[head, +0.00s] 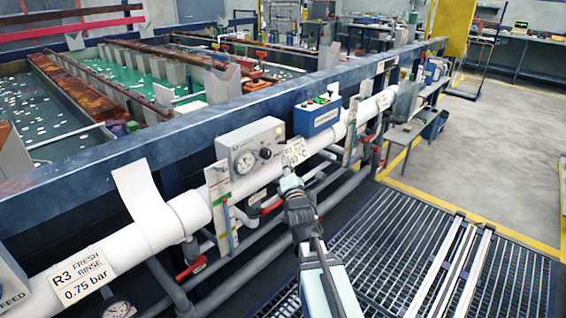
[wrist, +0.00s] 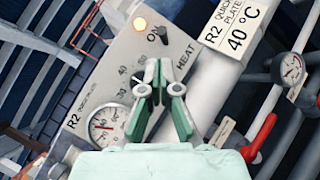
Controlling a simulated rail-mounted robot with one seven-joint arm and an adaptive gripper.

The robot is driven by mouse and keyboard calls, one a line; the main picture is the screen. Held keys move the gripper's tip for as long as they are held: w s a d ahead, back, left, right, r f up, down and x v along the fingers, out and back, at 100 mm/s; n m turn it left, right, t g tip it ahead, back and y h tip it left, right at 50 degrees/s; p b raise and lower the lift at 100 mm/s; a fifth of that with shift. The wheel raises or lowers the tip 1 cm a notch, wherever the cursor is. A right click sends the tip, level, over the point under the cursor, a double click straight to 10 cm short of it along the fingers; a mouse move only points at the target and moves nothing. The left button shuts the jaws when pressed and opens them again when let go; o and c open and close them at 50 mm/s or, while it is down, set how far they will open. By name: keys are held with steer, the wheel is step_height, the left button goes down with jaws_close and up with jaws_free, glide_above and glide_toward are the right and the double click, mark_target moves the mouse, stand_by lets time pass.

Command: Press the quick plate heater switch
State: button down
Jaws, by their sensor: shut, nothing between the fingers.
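The quick plate heater box (head: 232,140) is a grey control box on the white pipe, with a round gauge and a black knob on its front in the head view. In the wrist view its tilted panel (wrist: 112,62) carries the words ON and HEAT. My gripper (head: 287,176) is just below and right of the box. Its green fingers (wrist: 160,82) are shut and empty, below the switch in the wrist view, hiding part of a numbered dial. I cannot tell whether they touch the panel.
A label reading R2 quick plate 40 °C (wrist: 236,30) hangs right of the panel. A blue box with a green button (head: 317,116) stands on the rail further right. Red valve handles (wrist: 258,138) and pipes lie below. The grated walkway (head: 400,262) is mostly open.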

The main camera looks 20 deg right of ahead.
steer(key=shift+r+v, duration=0.15)
steer(key=shift+v, duration=0.6)
steer(key=shift+r+v, duration=0.2)
steer(key=shift+v, duration=0.55)
steer(key=shift+d, duration=0.1)
steer(key=s+f+m+g, duration=0.3)
steer(key=f+m+g, duration=0.8)
steer(key=f, duration=1)
steer(key=s+a+f+m+g+y, duration=0.1)
steer(key=s+a+f+m+g, duration=0.2)
steer(key=s+f, duration=0.5)
steer(key=s+a+f+m+g+y, duration=0.15)
steer(key=s+f+m, duration=0.35)
steer(key=f, duration=0.7)
steer(key=s+a+f+m+g, duration=0.1)
steer(key=s+a+f+g, duration=0.4)
steer(key=s, duration=0.6)
steer(key=s+a+f+m+g, duration=0.1)
steer(key=s+f+m+g, duration=0.15)
steer(key=s+f, duration=0.65)
steer(key=s+a+f+m+g, duration=0.1)
steer(key=s+a+f+g, duration=0.2)
steer(key=s, duration=1.1)
step_height(320, 180, up, 13)
steer(key=g+p, duration=0.1)
steer(key=p, duration=1.2)
steer(key=shift+s+d+r+n+y+p, duration=0.2)
steer(key=shift+s+n+y+p, duration=0.1)
steer(key=shift+n+y, duration=0.05)
